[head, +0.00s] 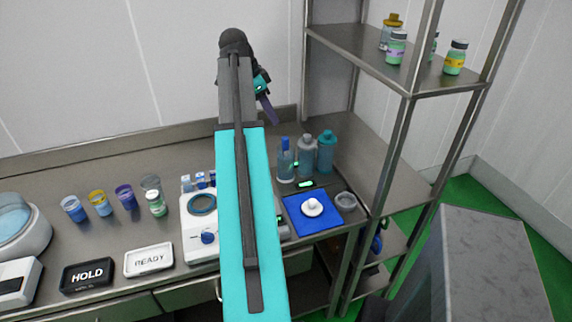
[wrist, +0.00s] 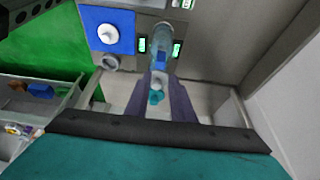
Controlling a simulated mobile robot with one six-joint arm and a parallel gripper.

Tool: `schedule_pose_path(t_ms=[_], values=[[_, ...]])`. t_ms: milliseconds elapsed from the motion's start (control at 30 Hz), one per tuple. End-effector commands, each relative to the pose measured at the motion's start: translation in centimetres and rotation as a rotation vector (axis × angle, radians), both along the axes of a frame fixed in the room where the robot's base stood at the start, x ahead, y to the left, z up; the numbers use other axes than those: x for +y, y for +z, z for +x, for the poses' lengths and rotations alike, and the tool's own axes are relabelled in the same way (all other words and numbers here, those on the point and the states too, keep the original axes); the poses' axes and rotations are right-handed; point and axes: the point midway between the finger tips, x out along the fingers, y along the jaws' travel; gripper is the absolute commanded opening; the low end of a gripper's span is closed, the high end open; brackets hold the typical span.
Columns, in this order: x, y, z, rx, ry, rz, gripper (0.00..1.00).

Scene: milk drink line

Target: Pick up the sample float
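A white round piece with a raised knob (head: 312,207) rests on a blue mat (head: 325,224) on the right of the bench; it looks most like the sample float, though I cannot be sure. It also shows in the wrist view (wrist: 107,33), at the upper left, on the blue mat (wrist: 126,22). My gripper (wrist: 160,90) has its two purple fingers spread, with a gap between them. It is apart from the white piece. In the head view my gripper (head: 267,108) is raised near the back wall, partly hidden by my arm.
Several bottles, including a teal one (head: 327,152), stand behind the mat; a clear bottle (wrist: 161,42) shows beyond my fingers. A small grey cup (head: 346,201) is right of the mat. A metal shelf rack (head: 410,85) rises at right. Jars and HOLD and READY trays (head: 149,274) lie left.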

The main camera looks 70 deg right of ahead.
Motion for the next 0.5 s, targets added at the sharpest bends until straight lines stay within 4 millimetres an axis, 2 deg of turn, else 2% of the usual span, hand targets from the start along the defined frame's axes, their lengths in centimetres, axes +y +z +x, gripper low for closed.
schedule_pose_path(t_ms=[500], values=[[-1.3,-5.3,-1.7,0.0,0.001,0.002,0.22]])
